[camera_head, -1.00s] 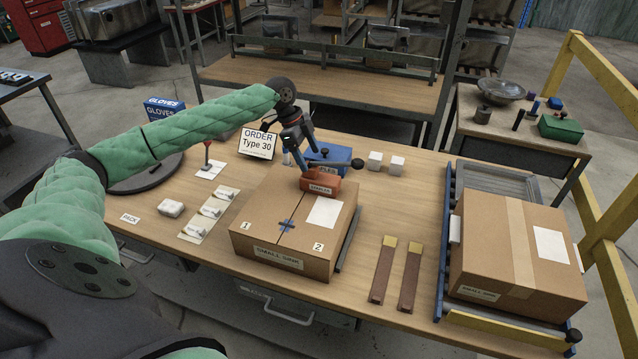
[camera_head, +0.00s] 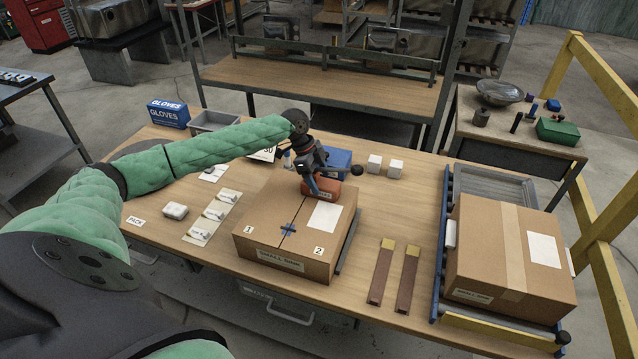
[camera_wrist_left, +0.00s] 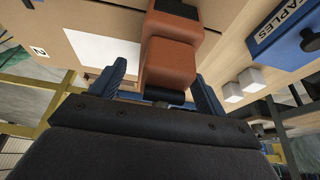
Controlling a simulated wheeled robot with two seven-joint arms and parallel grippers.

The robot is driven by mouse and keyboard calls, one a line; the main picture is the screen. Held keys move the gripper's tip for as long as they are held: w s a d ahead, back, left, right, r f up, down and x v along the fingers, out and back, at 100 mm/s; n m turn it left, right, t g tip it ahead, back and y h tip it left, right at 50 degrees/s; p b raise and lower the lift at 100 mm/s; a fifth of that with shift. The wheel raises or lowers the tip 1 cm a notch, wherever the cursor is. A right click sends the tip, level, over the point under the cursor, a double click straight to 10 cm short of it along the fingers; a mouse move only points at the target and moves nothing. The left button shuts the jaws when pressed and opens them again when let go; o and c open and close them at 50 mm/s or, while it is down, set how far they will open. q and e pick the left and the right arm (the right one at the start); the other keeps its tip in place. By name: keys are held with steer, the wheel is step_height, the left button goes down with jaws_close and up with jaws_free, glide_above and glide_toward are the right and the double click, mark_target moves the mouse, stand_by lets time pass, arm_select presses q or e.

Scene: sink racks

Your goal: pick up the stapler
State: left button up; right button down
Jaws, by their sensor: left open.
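The stapler (camera_head: 325,192) is orange-brown and sits at the back edge of the closed cardboard box (camera_head: 278,243), in front of the blue staples box (camera_head: 338,160). My left gripper (camera_head: 314,191) is above it, pointing down, and hides part of it. In the left wrist view the stapler (camera_wrist_left: 170,62) lies between the two blue fingers of the open gripper (camera_wrist_left: 160,78), one on each side. Whether either finger touches it I cannot tell. My right gripper is not in view.
Two white cubes (camera_head: 384,166) stand right of the staples box. Two brown strips (camera_head: 394,274) lie right of the cardboard box. A second carton (camera_head: 506,270) stands on the roller rack at the right. White packs (camera_head: 214,216) lie at the left.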

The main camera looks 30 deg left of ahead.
arm_select(q)
steer(key=c, duration=1.2)
jaws_close()
steer(key=shift+w+r, duration=0.1)
